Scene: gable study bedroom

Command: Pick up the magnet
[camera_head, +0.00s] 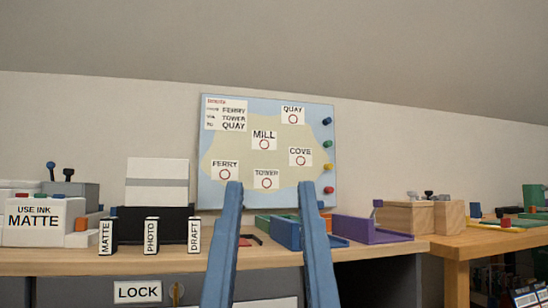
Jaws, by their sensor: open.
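A pale blue map board (215,160) leans upright against the wall at the back of the desk. Several round magnets sit along its right edge: a blue one (327,121) at the top, a green one (327,144), a yellow one (328,168) and a red one (328,190). A small blue piece at the board's lower right is partly hidden. My gripper (271,187) has two long blue fingers, spread apart and empty. Its tips overlap the lower part of the board in the picture, left of the magnets. Their distance from the board is unclear.
Labelled blocks (151,235), a white box marked "USE INK MATTE" (35,218) and a black-and-white device (157,185) stand left. A wooden block (408,217) stands farther right. Above the desk is open space.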

